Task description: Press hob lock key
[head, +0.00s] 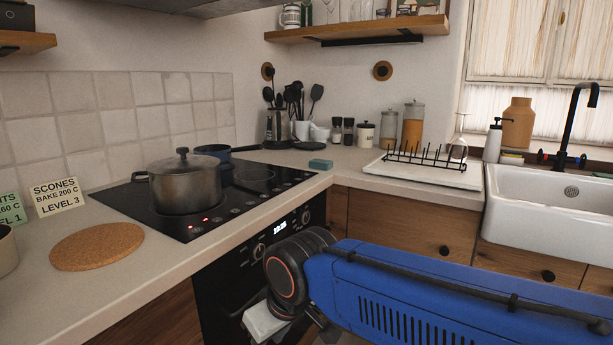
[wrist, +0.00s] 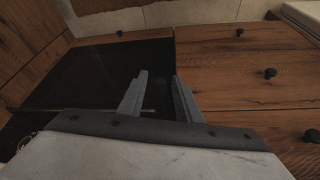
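The black glass hob (head: 262,195) is set into the worktop at the left of the head view. A row of round touch keys runs along its front edge, with a small red light (head: 205,219) lit near the left end. I cannot tell which key is the lock. A steel pot with a lid (head: 183,182) and a dark blue pan (head: 212,152) stand on the hob. My gripper (wrist: 160,90) shows in the wrist view with its two fingers apart and nothing between them. It is below worktop height, in front of the oven; its fingertips are hidden in the head view.
The oven (head: 240,265) with knobs and a lit display is under the hob. A blue-green sponge (head: 320,164) and a drying rack (head: 425,157) are to the right.

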